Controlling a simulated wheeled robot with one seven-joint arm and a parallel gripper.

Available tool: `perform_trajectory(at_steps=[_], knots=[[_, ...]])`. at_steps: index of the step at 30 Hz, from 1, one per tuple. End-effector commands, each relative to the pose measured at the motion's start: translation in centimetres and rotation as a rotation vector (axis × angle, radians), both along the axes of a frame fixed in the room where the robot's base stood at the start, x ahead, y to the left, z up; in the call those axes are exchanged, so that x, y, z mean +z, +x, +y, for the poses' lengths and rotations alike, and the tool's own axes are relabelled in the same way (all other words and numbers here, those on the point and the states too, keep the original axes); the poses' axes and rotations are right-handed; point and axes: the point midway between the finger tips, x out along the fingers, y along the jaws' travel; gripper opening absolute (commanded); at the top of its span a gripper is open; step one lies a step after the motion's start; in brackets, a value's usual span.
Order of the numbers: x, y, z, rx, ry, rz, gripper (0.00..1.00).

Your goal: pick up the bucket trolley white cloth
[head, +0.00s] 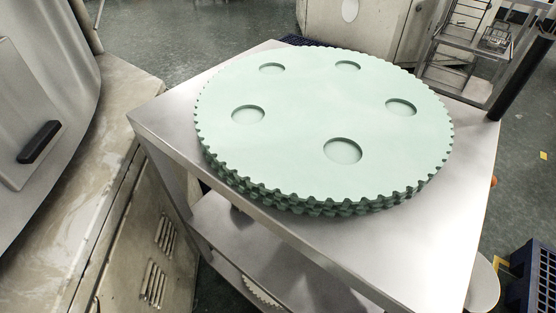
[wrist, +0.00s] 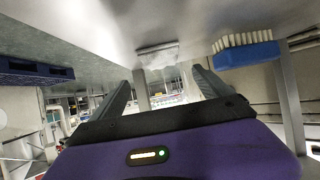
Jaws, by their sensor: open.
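In the wrist view, which looks upside down, my gripper (wrist: 160,78) has its two dark fingers apart with nothing between them. A small pale flat thing (wrist: 157,47) lies at the edge of a grey metal surface (wrist: 105,22), just beyond the fingertips. It may be the white cloth, but it is too small to be sure. My gripper is apart from it. The head view shows neither my gripper nor a clear white cloth.
A blue brush (wrist: 246,55) with pale bristles is right of the fingers. In the head view, toothed green discs (head: 290,110) are stacked on a metal table (head: 440,235). A machine (head: 150,220) stands close on the left. A dark blue crate (head: 532,280) is at lower right.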

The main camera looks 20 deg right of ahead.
Motion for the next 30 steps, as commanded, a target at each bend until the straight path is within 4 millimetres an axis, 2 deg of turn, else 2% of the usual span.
perform_trajectory(at_steps=[12, 18, 25, 26, 30], knots=[[-3.4, 3.1, 2.8, 0.003, -0.002, 0.001, 0.89], [-3.9, 4.5, 3.7, 0.000, -0.001, 0.001, 0.89], [-3.8, 4.5, 3.8, 0.000, -0.001, 0.001, 0.89], [-3.8, 4.5, 3.8, 0.000, -0.001, 0.001, 0.85], [-3.8, 4.5, 3.8, 0.000, -0.001, 0.001, 0.58]])
